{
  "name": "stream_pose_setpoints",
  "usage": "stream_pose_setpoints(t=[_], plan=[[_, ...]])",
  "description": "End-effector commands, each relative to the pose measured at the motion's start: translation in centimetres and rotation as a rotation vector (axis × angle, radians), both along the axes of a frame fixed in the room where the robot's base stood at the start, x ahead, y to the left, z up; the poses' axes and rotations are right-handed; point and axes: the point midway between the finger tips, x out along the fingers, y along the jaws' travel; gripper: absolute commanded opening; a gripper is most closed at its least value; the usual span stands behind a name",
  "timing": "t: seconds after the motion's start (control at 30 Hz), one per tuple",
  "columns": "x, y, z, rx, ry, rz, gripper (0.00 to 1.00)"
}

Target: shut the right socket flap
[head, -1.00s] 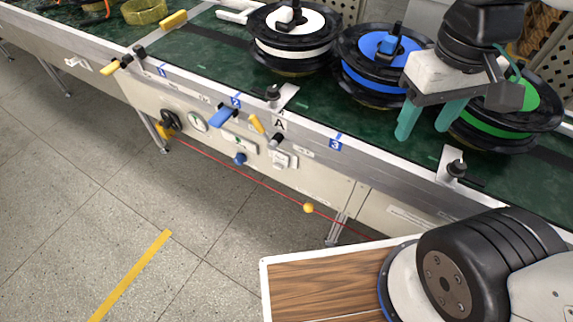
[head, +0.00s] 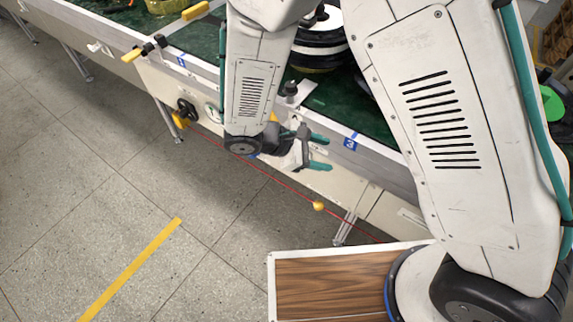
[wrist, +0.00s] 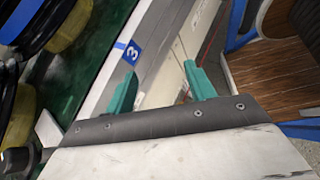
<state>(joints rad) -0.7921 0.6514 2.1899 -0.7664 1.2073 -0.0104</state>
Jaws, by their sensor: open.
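My gripper (head: 322,152) is open and empty, in front of the conveyor's side panel near the blue label 3. Its two teal fingers point to the right in the head view. In the wrist view the fingers (wrist: 161,88) stand apart in front of the grey conveyor rail, with nothing visible between them. The right socket flap is hidden behind my arm and gripper in the head view, and I cannot make it out in the wrist view. Whether it stands open or shut cannot be told.
The green conveyor (head: 120,14) carries black-rimmed hub motors (head: 322,50). The floor (head: 90,190) at left is clear.

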Motion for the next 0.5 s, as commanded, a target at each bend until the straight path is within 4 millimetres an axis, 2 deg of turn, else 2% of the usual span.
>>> stream_pose_setpoints(t=[0.03, 0.3, 0.4, 0.5], plan=[[0.2, 1.0, -2.3, -0.044, 0.024, 0.083, 0.55], [2.3, 6.2, -13.3, -0.213, 0.107, 0.545, 0.55], [3.2, 8.2, -16.6, -0.248, 0.120, 0.697, 0.55], [4.5, 10.2, -18.6, -0.264, 0.117, 0.825, 0.55]])
